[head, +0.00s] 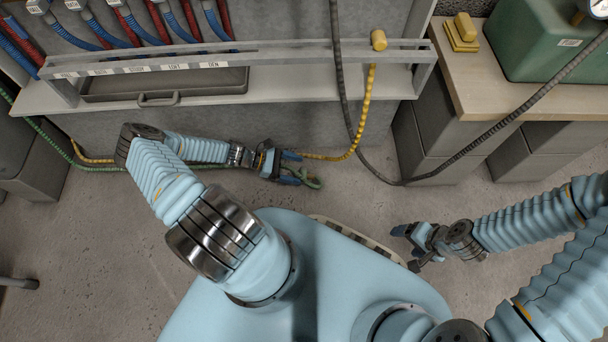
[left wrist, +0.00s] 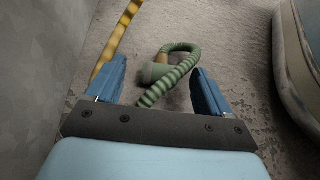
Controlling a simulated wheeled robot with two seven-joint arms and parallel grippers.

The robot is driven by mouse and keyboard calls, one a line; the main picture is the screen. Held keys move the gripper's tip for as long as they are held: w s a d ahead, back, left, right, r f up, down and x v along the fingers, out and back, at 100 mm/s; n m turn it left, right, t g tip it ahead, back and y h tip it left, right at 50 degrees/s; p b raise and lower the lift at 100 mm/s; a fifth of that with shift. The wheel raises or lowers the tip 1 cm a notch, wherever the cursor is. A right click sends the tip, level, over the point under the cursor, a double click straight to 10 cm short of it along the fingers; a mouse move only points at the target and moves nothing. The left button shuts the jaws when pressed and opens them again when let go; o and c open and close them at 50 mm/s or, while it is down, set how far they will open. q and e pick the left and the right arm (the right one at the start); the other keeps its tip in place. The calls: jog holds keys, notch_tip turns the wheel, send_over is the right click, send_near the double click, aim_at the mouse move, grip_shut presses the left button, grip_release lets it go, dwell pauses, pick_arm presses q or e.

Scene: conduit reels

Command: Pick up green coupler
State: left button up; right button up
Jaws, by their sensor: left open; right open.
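The green coupler (left wrist: 155,72) is a dull green cylinder on the end of a ribbed green hose (left wrist: 171,81). In the left wrist view it lies on the floor, between and slightly beyond the blue fingers of my left gripper (left wrist: 158,80), which is open and empty. The hose curls back from the coupler and passes between the fingers. In the head view my left gripper (head: 297,169) is low by the bench front, and the looped hose end (head: 314,183) shows at its fingertips; the coupler is hard to make out there. My right gripper (head: 405,248) is open and empty above the floor at right.
A yellow hose (head: 360,125) with a yellow coupler (head: 378,40) hangs from the rack and runs behind my left gripper. A dark hose (head: 376,172) loops down to the floor. The bench front (head: 300,122) stands close behind. Bare floor lies right of my left gripper.

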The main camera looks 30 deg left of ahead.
aim_at(304, 173)
pick_arm(q)
jog(key=x, duration=0.4)
jog(key=shift+s+f+b, duration=0.2)
jog(key=shift+f+b, duration=0.15)
jog(key=shift+b, duration=0.05)
jog(key=shift+w+d+f, duration=0.1)
jog(key=shift+w+d, duration=0.05)
jog(key=shift+d, duration=0.15)
jog(key=c, duration=1.1)
jog(key=shift+o, duration=0.2)
